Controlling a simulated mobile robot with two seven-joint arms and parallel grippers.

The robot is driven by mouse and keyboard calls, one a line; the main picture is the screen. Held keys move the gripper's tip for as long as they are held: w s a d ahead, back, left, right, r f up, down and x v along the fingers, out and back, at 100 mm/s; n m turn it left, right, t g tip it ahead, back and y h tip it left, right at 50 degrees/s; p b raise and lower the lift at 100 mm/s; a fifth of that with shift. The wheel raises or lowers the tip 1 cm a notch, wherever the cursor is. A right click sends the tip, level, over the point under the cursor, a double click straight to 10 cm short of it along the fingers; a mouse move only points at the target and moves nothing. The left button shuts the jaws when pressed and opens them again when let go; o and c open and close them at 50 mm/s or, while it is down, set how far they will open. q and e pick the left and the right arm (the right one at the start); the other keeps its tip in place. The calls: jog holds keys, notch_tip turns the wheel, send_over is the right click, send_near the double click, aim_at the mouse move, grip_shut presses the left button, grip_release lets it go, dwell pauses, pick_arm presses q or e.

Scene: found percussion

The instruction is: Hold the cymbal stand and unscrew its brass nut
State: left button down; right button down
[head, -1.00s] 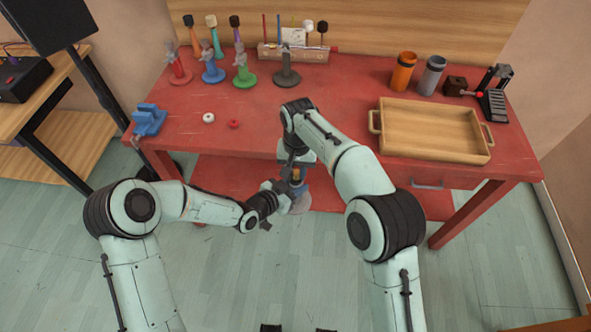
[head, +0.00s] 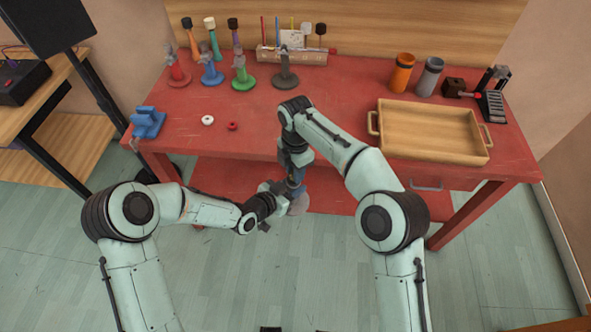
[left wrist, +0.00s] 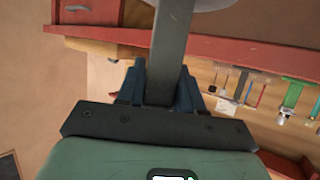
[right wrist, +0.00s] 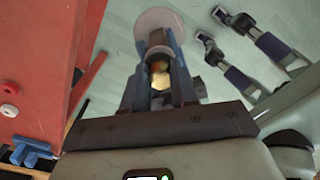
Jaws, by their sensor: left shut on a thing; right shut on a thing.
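My left gripper (head: 287,190) is shut on the grey post of the cymbal stand (left wrist: 174,40), held off the floor in front of the table. The post passes between its blue fingers in the left wrist view (left wrist: 160,82). The stand's round, pale base shows below in the head view (head: 299,205) and in the right wrist view (right wrist: 160,20). My right gripper (head: 297,176) points down at the stand's top. In the right wrist view its fingers (right wrist: 158,60) are shut around the brass nut (right wrist: 160,80). The head view hides the nut.
The red table (head: 330,110) is just behind the stand. On it are a blue vise (head: 148,121), a white ring (head: 208,120), a dark red ring (head: 232,126), several coloured stands (head: 240,75), a wooden tray (head: 430,155) and two cups (head: 402,72).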

pick_arm(q)
jog(key=shift+s+d, duration=0.1)
jog(key=shift+d, duration=0.05)
pick_arm(e)
jog(key=shift+w+d+n, duration=0.15)
jog(key=shift+w+n, duration=0.05)
jog(key=shift+n, duration=0.1)
jog(key=shift+r, duration=0.2)
pick_arm(q)
jog(key=shift+s, duration=0.1)
pick_arm(e)
jog(key=shift+r, duration=1)
jog(key=shift+s, duration=0.1)
jog(key=shift+r, duration=0.1)
pick_arm(q)
jog(key=shift+r, duration=0.1)
pick_arm(e)
jog(key=shift+r, duration=1.85)
